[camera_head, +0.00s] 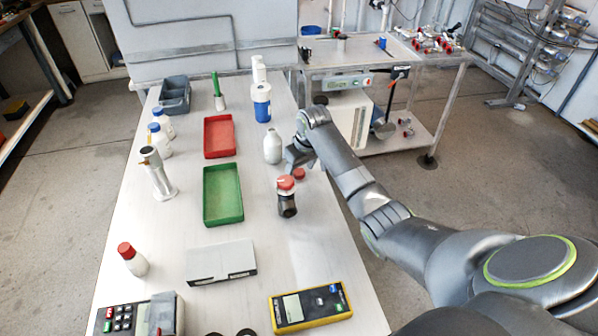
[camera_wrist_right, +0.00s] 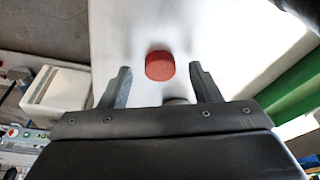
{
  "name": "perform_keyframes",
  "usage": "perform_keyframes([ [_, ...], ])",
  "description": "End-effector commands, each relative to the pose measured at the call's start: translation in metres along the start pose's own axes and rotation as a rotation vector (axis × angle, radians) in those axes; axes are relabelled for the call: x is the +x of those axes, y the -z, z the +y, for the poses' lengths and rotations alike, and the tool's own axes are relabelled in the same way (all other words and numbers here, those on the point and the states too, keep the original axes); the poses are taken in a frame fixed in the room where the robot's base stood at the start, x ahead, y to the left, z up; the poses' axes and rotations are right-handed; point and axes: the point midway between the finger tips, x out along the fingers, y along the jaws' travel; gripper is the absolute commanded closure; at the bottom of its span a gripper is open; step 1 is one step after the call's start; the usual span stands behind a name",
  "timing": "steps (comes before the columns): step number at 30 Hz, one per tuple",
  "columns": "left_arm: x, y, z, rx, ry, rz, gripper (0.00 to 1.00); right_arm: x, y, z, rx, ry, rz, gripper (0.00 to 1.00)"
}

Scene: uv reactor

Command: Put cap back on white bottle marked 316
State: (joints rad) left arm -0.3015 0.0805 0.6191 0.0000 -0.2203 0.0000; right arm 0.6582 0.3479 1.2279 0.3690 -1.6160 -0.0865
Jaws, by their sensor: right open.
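A white bottle (camera_head: 272,149) without a visible cap stands upright on the table; its marking is not readable. A loose red cap (camera_head: 299,174) lies on the table to its right and nearer. My right gripper (camera_head: 297,158) is just beyond the cap, close to the white bottle's right side. In the right wrist view the red cap (camera_wrist_right: 160,65) lies just ahead of the open, empty right gripper (camera_wrist_right: 160,78), roughly centred between its fingertips. A small grey round shape between the fingers is partly hidden. My left gripper is not in view.
A dark jar with a red lid (camera_head: 287,199) stands close in front of the cap. A blue-and-white bottle (camera_head: 261,104) stands behind. Red (camera_head: 233,146) and green trays (camera_head: 238,213) lie left. A yellow meter (camera_head: 311,306) lies at the front. Another red-capped bottle (camera_head: 133,260) stands at left.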

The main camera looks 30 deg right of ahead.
Motion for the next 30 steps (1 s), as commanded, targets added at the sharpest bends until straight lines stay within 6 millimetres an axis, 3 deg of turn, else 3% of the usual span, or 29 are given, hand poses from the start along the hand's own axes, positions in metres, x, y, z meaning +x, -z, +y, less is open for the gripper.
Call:
perform_keyframes([
  [13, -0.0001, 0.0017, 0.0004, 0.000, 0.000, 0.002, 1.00, 0.0069, -0.0004, -0.0001, -0.001, 0.000, 0.000, 0.43],
  [24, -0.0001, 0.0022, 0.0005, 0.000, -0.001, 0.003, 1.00, 0.0067, -0.0003, 0.0000, -0.001, -0.001, 0.000, 0.91],
  [30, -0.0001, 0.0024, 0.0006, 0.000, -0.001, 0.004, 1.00, 0.0066, -0.0003, 0.0000, -0.001, -0.001, 0.000, 0.92],
])
